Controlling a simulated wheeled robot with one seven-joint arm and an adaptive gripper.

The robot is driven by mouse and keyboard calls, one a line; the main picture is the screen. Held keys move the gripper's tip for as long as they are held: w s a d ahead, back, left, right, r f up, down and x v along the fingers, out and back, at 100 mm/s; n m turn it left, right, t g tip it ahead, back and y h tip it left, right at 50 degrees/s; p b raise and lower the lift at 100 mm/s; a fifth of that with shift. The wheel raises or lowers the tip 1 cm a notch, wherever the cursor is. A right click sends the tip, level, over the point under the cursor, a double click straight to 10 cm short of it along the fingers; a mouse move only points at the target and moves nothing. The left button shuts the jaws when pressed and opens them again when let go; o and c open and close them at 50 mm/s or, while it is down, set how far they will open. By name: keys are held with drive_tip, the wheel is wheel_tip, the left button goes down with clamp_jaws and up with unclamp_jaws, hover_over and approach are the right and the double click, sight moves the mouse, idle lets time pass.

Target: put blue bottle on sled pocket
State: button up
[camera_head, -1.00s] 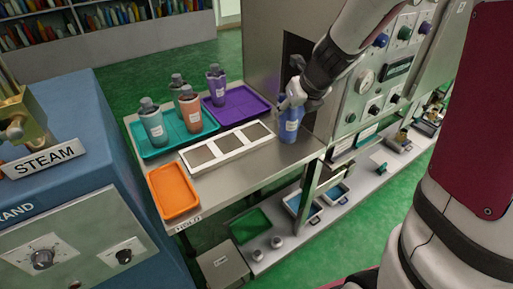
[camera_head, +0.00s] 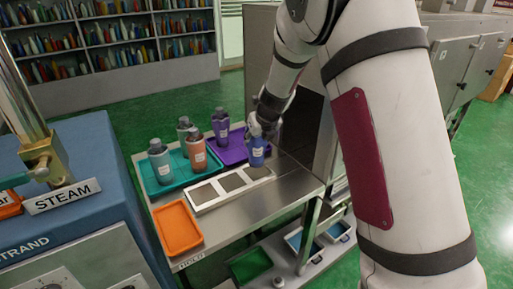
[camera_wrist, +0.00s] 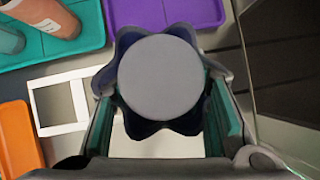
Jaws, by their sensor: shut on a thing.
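My gripper (camera_head: 264,127) is shut on the blue bottle (camera_head: 257,155) near its top and holds it upright. In the wrist view the blue bottle's round grey cap (camera_wrist: 160,77) fills the space between my fingers. The sled (camera_head: 199,197) is a white frame with three grey pockets on the steel table. The bottle is at the right end of the sled, over or beside the right pocket (camera_head: 257,172); I cannot tell whether it touches. In the wrist view one pocket of the sled (camera_wrist: 40,130) shows left of my gripper.
A teal tray (camera_head: 160,189) holds teal and orange bottles (camera_head: 195,152). A purple tray (camera_head: 233,159) bears a purple bottle (camera_head: 221,128). An empty orange tray (camera_head: 179,229) lies at the front left. A steel cabinet stands right of the sled.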

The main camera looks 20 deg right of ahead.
sight(256, 148)
drive_tip(key=shift+w+f, duration=0.15)
drive_tip(key=shift+f, duration=1.6)
drive_tip(key=shift+f, duration=0.2)
drive_tip(key=o, duration=1.4)
